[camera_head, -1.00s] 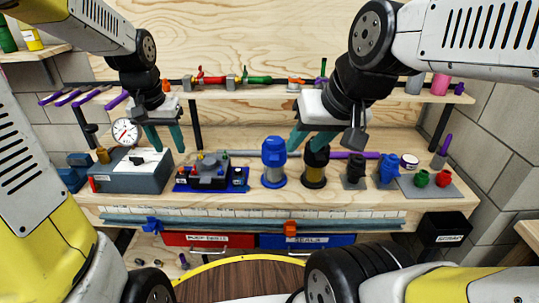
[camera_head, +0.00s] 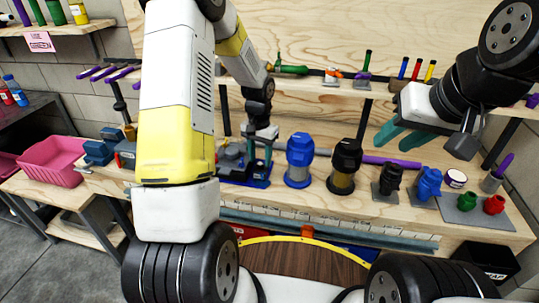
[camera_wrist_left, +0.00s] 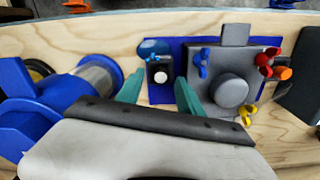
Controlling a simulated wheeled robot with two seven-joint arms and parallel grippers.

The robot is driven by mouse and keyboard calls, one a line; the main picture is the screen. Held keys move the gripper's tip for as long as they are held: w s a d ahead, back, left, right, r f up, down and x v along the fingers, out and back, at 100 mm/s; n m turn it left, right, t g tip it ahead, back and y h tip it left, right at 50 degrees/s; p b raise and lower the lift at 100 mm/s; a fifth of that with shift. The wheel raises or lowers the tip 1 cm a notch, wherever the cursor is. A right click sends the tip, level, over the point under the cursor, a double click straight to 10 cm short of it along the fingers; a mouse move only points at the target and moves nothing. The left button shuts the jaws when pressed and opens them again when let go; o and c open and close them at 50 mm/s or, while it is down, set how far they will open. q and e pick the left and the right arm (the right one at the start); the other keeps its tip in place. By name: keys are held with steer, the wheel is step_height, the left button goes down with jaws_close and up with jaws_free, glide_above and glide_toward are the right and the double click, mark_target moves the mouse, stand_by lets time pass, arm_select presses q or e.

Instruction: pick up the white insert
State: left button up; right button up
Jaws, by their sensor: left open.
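A small dark block with a round white piece (camera_wrist_left: 159,73) on its face shows in the left wrist view; the white piece looks like the white insert. The block stands at the edge of a dark blue plate (camera_wrist_left: 188,47), beside a grey fixture (camera_wrist_left: 230,92). My left gripper (camera_wrist_left: 160,84) is open, with one teal finger on each side of the block in the picture; contact cannot be told. In the head view my left gripper (camera_head: 259,153) is over the fixture area, and the insert is not discernible there. My right gripper (camera_head: 388,143) is open and empty above the bench's right part.
A blue-capped cylinder (camera_head: 299,163) and a black-capped one (camera_head: 344,168) stand right of the fixture. Further right are a blue fitting (camera_head: 428,183) and a grey mat (camera_head: 466,212) with green and red parts. A pink bin (camera_head: 52,163) stands at left.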

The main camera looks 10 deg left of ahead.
arm_select(q)
step_height(320, 180, down, 2)
steer(key=shift+c, duration=0.2)
jaws_close()
steer(key=shift+r, duration=0.15)
